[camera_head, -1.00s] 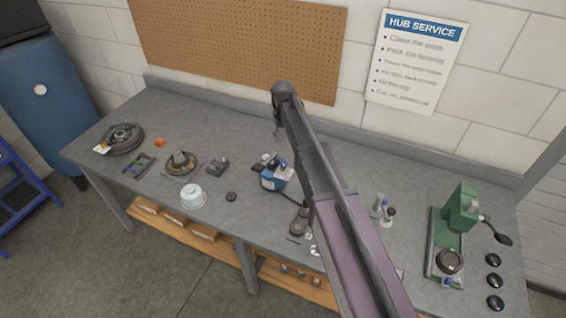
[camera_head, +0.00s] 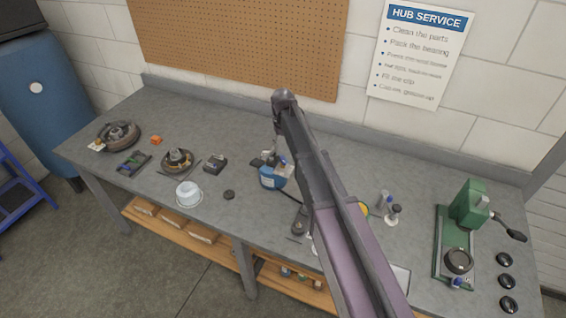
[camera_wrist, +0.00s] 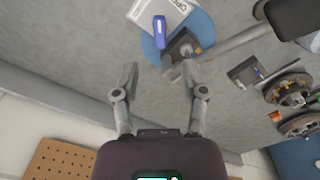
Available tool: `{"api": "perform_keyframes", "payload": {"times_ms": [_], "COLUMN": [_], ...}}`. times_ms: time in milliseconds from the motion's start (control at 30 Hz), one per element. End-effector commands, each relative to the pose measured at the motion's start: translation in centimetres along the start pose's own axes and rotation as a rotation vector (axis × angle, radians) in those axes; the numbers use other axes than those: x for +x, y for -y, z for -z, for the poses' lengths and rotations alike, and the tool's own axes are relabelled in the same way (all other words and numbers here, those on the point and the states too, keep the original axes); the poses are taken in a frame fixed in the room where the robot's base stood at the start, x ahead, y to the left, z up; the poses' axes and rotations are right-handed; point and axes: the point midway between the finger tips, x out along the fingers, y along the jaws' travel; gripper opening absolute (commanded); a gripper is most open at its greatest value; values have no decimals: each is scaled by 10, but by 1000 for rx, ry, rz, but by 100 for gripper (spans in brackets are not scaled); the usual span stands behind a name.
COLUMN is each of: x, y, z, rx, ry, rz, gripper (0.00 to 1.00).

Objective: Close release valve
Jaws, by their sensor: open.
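A blue unit with a white top (camera_head: 274,178) stands on the workbench, just below my gripper (camera_head: 274,150) in the head view. In the wrist view its white lettered plate (camera_wrist: 160,14), a blue lever-like part (camera_wrist: 159,32) and a dark block with a small pale knob (camera_wrist: 185,48) show. I cannot tell for sure which part is the release valve. My gripper (camera_wrist: 159,70) is open and empty in the wrist view. The right fingertip lies close to the dark block; contact cannot be told. My arm hides part of the bench in the head view.
A rod with a black handle (camera_wrist: 292,14) extends from near the block. A white tub (camera_head: 188,194), a round hub part (camera_head: 177,160) and a small dark box (camera_head: 215,163) are left on the bench. A green press (camera_head: 468,205) stands right. The pegboard wall (camera_head: 240,45) is behind.

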Motion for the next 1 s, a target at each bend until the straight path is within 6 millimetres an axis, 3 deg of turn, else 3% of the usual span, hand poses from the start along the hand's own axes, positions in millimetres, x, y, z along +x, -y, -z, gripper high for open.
{"api": "perform_keyframes", "payload": {"times_ms": [600,1000], "x": [51,72], "y": [0,0], "z": [0,0], "rx": [0,0], "ry": [0,0], "rz": [0,0], "gripper": [56,56]}}
